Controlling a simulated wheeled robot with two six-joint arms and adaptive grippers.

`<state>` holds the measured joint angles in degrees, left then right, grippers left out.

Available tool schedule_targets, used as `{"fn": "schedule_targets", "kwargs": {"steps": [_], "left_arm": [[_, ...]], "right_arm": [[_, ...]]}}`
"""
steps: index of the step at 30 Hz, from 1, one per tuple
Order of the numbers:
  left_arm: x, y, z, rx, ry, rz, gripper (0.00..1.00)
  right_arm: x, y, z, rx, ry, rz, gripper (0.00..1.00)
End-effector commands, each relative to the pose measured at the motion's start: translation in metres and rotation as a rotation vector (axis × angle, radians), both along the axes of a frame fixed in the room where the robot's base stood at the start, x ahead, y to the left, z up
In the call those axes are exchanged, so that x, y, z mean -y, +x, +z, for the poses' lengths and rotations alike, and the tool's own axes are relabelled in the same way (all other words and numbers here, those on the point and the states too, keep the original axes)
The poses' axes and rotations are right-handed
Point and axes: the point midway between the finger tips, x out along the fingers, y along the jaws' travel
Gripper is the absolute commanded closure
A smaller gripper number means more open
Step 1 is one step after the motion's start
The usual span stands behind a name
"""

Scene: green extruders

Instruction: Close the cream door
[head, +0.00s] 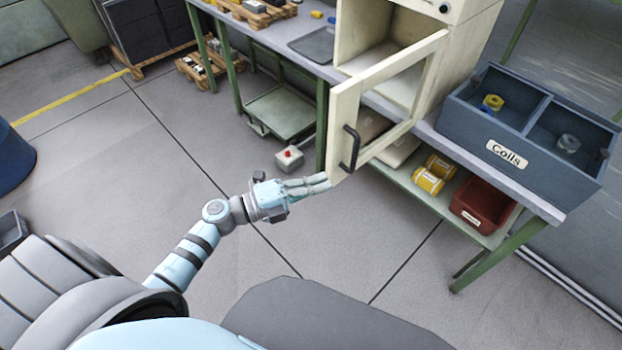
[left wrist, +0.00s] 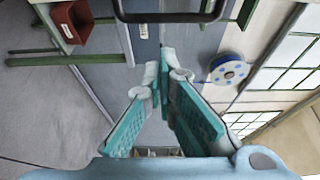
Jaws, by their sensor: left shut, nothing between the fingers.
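The cream door (head: 346,108) stands swung open from the cream cabinet (head: 349,35) on the bench in the head view. It is a frame with a window opening and a black handle (head: 350,148) on its near left side. My left gripper (head: 328,181) is shut and empty, with its fingertips by the door's lower left corner, below the handle. I cannot tell whether they touch it. In the left wrist view the fingers of the left gripper (left wrist: 165,65) converge, and a dark bar, apparently the handle (left wrist: 165,15), crosses above them. My right gripper is not in view.
A blue bin labelled Coils (head: 518,125) stands on the bench right of the cabinet. A red bin (head: 483,205) and yellow rolls (head: 427,181) sit on the shelf below. A grey tray (head: 313,45) lies left of the cabinet. The floor around my left arm is clear.

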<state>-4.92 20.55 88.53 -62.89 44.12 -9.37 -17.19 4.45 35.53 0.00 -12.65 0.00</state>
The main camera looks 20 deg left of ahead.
Motion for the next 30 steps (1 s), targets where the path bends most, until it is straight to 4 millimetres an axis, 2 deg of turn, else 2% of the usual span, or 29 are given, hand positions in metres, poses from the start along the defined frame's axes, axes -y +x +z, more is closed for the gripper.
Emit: {"fn": "schedule_targets", "kwargs": {"steps": [9,12,16,30], "left_arm": [[0.047,0.051,0.001,-0.002,-0.005,0.002,1.00],[0.026,0.057,-0.002,-0.004,0.000,0.003,1.00],[0.013,0.062,-0.001,-0.003,-0.004,0.003,1.00],[0.007,0.064,-0.001,-0.003,-0.004,0.000,1.00]], "right_arm": [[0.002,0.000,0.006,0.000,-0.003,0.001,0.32],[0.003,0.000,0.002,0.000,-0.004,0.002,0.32],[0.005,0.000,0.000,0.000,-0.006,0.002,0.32],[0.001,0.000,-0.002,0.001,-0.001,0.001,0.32]]}}
